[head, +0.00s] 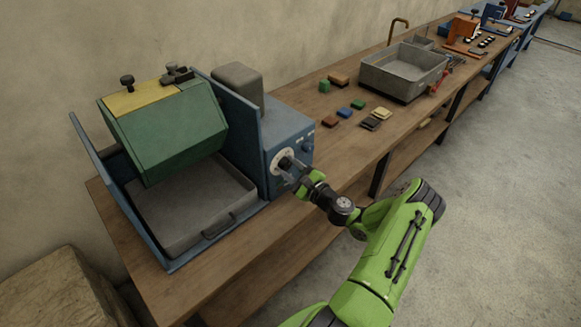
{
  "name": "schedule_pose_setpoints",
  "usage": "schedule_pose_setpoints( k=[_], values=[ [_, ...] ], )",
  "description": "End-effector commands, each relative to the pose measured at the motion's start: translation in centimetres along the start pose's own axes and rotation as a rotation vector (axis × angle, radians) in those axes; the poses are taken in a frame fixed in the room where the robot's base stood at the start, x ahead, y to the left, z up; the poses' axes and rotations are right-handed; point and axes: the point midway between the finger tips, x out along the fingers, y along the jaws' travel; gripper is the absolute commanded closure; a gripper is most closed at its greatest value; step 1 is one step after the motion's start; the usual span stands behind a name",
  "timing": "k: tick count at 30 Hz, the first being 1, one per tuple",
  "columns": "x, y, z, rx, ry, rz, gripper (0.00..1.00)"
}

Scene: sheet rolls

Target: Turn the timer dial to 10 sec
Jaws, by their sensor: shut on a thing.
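The timer dial (285,162) is a dark knob on a pale round scale, on the front of the blue control box (283,135). My gripper (294,169) is at the dial, its fingertips shut around the knob. The fingers hide part of the knob and scale. The dial's marks are too small to read, so I cannot tell which setting it points to.
Left of the box is a blue-framed machine with a tilted green hood (170,135) and a grey tray (190,235). Small coloured blocks (358,104) and a grey basin (375,78) stand farther along the wooden bench (345,160). Open floor (490,200) lies to the right.

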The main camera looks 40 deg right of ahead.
Motion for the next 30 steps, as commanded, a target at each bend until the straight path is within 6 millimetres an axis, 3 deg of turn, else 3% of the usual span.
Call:
schedule_pose_setpoints(
  k=[16, 17, 21, 30],
  values=[
    [-0.06, 0.09, -0.16, 0.027, 0.006, 0.002, 0.9],
    [-0.06, 0.09, -0.17, 0.027, 0.006, 0.002, 0.58],
    [-0.04, 0.07, -0.13, 0.027, 0.005, 0.001, 0.36],
    [-0.16, 0.02, -0.07, 0.027, 0.003, 0.001, 0.34]
  ],
)
